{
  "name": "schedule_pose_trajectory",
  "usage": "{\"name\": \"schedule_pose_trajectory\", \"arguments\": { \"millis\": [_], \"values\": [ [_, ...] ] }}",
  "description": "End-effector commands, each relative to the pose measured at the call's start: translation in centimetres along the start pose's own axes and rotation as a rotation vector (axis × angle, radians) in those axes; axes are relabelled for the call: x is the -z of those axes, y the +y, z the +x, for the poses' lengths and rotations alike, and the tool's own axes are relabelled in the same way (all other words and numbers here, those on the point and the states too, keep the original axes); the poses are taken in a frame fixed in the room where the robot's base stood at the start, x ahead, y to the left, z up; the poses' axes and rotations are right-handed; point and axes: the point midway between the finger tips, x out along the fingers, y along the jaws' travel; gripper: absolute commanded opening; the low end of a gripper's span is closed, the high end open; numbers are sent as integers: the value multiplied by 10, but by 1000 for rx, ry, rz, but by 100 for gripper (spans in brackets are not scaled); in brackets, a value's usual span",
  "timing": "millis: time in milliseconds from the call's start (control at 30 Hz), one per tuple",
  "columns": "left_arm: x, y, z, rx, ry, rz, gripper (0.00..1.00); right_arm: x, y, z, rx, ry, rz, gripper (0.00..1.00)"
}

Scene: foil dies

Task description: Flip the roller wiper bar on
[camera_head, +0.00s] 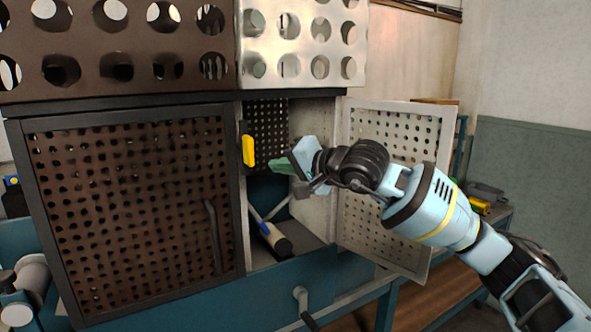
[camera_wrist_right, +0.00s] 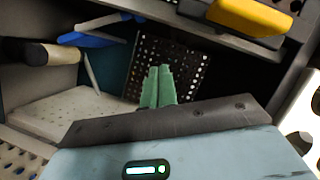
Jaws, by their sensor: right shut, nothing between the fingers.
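My right gripper (camera_head: 283,166) has green fingers and points left into the open cabinet bay. Its fingers also show in the right wrist view (camera_wrist_right: 158,87), pressed together with nothing between them. A yellow block on a dark mount (camera_head: 248,150) is on the bay's left edge, left of my fingertips and apart from them. It also shows at the top of the wrist view (camera_wrist_right: 250,17). Below, in the bay, is a rod-like part with a pale, dark-ended cylinder (camera_head: 276,240) and a bit of blue. I cannot tell which of these is the wiper bar. My left gripper is not in view.
A perforated door (camera_head: 388,245) stands open to the right, behind my right arm. A closed brown perforated door (camera_head: 130,200) with a handle fills the left. Plates with large holes (camera_head: 302,40) are above. A crank handle (camera_head: 303,300) sticks out below the bay.

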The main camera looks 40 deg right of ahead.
Motion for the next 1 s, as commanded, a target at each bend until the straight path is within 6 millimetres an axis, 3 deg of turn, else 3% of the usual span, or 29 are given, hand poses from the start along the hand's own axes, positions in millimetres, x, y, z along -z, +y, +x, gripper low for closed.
{"name": "schedule_pose_trajectory", "arguments": {
  "millis": [167, 300, 733, 867, 1000],
  "values": [
    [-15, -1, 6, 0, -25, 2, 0, -1, 4, -24, -7, 1, -3, 0],
    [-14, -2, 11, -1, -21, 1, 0, 0, 2, -36, -6, 2, 0, 0],
    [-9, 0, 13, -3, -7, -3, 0, -5, 1, -43, -1, -16, 21, 0],
    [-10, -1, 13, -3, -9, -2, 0, -44, 23, -26, -5, -138, 188, 0],
    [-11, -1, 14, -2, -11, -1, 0, -128, 66, -6, -40, -380, 614, 0]
  ]
}}
